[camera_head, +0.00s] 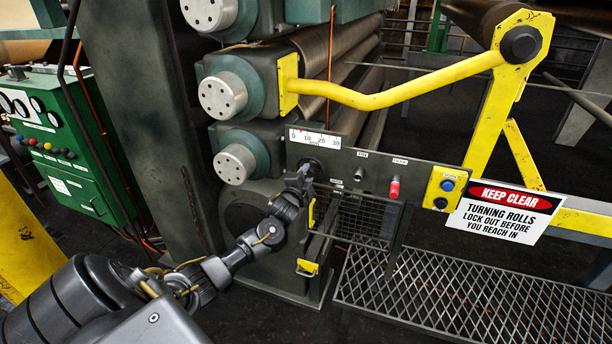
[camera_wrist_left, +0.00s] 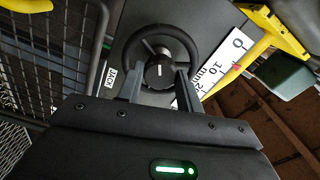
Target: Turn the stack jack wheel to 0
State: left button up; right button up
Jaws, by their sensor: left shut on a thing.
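The jack wheel (camera_wrist_left: 190,46) is a dark round handwheel with a hub that bears a white line, beside a JACK label. In the head view it is mostly hidden behind my left gripper (camera_head: 303,178). In the wrist view the fingers of my left gripper (camera_wrist_left: 159,78) lie on both sides of the hub, shut on the wheel. The white mm scale (camera_head: 326,141) above the wheel reads 0 to 30. Its small red pointer stands between 0 and 10. The scale also shows in the wrist view (camera_wrist_left: 224,57). My right gripper is not in view.
Right of the wheel the panel carries small knobs, a red knob (camera_head: 394,187) and a yellow button box (camera_head: 445,188). A KEEP CLEAR sign (camera_head: 503,212), a yellow bar (camera_head: 400,96) and a mesh guard (camera_head: 362,218) are close by. Roll ends (camera_head: 222,96) stand at left.

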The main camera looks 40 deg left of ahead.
pick_arm(q)
jog(key=m, duration=0.5)
jog(key=shift+m+p, duration=0.3)
jog(key=shift+p, duration=0.05)
jog(key=m+p, duration=0.1)
jog(key=m, duration=0.4)
jog(key=m+p, duration=0.1)
jog(key=m, duration=0.4)
jog(key=shift+m, duration=0.4)
jog(key=m+p, duration=0.1)
jog(key=m, duration=0.3)
jog(key=shift+m+p, duration=0.3)
jog(key=shift+p, duration=0.1)
jog(key=m+p, duration=0.2)
jog(key=m, duration=0.3)
jog(key=m+p, duration=0.4)
jog(key=m, duration=0.2)
jog(key=shift+r+m, duration=0.15)
jog(key=shift+m, duration=0.25)
jog(key=m, duration=0.3)
jog(key=shift+a+m, duration=0.1)
jog(key=shift+m, duration=0.2)
jog(key=m, duration=0.5)
jog(key=shift+m, duration=0.3)
